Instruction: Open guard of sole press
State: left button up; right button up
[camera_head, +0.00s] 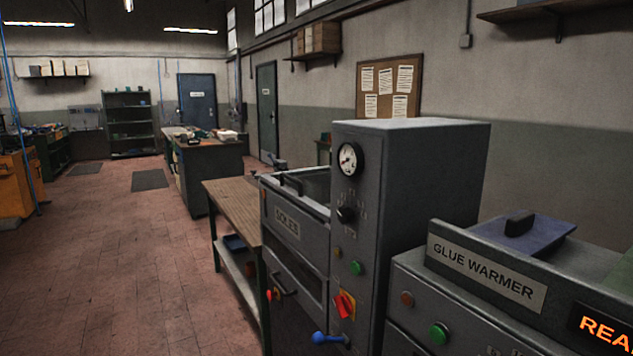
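The grey sole press (410,180) stands right of the middle, with a gauge (348,160) on its tall cabinet. Its front carries a plate (287,222) that seems to read SOLES. A dark bar handle (291,183) shows at the top of that front section, and a second handle (285,287) is lower down on a dark panel. I cannot tell which part is the guard or how far it stands open. Buttons, a red-and-yellow switch (345,304) and a blue-knobbed lever (325,338) are on the press. Neither gripper is in view.
A glue warmer (487,268) with a dark-handled blue lid (522,232) stands close at the right. A wooden-topped bench (232,201) is just left of the press. Open tiled floor (110,260) lies to the left, with more benches and shelves farther back.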

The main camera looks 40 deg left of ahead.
aim_at(270, 179)
jog(key=i+j, duration=0.1)
jog(key=j, duration=0.25)
jog(key=i+j, duration=0.15)
jog(key=j, duration=0.15)
jog(key=i+j, duration=0.1)
jog(key=j, duration=0.25)
jog(key=i+j, duration=0.1)
jog(key=j, duration=0.2)
